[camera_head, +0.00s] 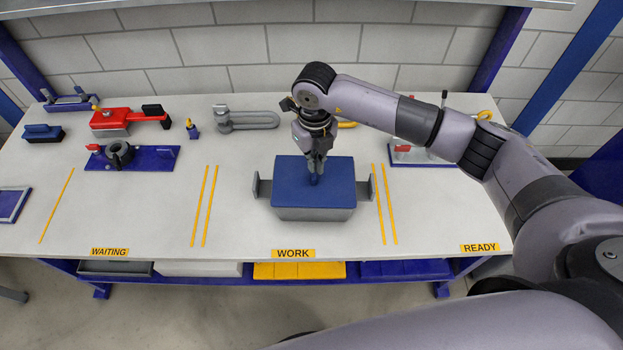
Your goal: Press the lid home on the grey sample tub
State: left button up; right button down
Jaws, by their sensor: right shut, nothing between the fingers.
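The grey sample tub (312,214) stands in the WORK area of the bench, with a grey handle bracket at each side. Its blue lid (290,185) lies on top and covers the opening. I cannot tell from this view whether the lid is fully seated. My right gripper (315,180) points down over the lid, right of its middle. Its fingers are shut and empty, with the tips at or just above the lid's surface; contact cannot be told. My left gripper is not in view.
Yellow lines mark the bench areas. On the left are a red clamp tool (117,119), a blue plate with a black ring (150,158) and a dark blue block (43,133). A grey shackle (245,120) lies behind the tub. The bench beside the tub is clear.

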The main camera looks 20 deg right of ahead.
aim_at(314, 174)
jog(key=shift+f+b, duration=0.9)
jog(key=shift+f, duration=0.1)
dwell(0.5)
dwell(0.3)
jog(key=shift+r+p, duration=2)
jog(key=shift+r, duration=1.55)
